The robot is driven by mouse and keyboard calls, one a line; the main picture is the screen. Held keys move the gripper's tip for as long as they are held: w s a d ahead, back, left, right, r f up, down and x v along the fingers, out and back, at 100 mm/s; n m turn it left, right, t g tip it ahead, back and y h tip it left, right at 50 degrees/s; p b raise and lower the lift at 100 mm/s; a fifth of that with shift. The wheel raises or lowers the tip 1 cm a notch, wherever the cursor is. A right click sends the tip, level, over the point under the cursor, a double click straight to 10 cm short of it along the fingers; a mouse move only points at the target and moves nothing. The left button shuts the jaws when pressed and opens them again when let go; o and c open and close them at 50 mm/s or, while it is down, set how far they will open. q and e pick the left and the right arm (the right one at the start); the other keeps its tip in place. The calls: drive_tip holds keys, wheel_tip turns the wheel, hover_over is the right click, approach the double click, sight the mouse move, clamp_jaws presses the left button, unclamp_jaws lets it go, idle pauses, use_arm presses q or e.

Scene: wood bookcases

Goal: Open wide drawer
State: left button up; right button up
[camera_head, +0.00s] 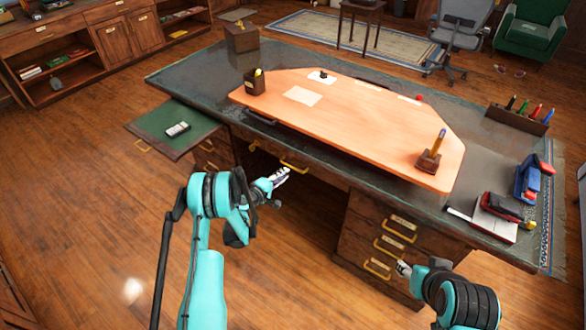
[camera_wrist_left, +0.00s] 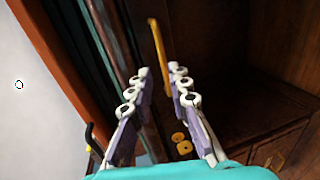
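The wide drawer (camera_head: 322,180) is under the middle of the desk top, its dark front mostly in shade, and it looks shut. Its yellow handle (camera_head: 294,166) shows just beyond my left gripper (camera_head: 281,176). In the left wrist view the fingers of my left gripper (camera_wrist_left: 160,72) are apart, with a yellow bar handle (camera_wrist_left: 155,45) in line with the gap, just past the tips. I cannot tell whether they touch it. My right gripper (camera_head: 403,268) is beside the right-hand drawers, low in front of their handles; its fingers are too small to read.
The desk (camera_head: 190,78) carries an orange board (camera_head: 350,115), pen holders and a red stapler. A green pull-out shelf (camera_head: 160,125) with a phone juts out at the left. Right-hand drawers (camera_head: 375,240) flank the dark knee space. The wood floor in front is clear.

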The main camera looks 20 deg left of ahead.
sight(293, 167)
use_arm(q)
drive_tip(key=b+x, duration=0.1)
drive_tip(key=x, duration=0.3)
drive_tip(key=b+x, duration=0.1)
drive_tip(key=x, duration=0.2)
drive_tip(key=shift+w+f, duration=0.3)
drive_tip(key=shift+w, duration=0.05)
clamp_jaws()
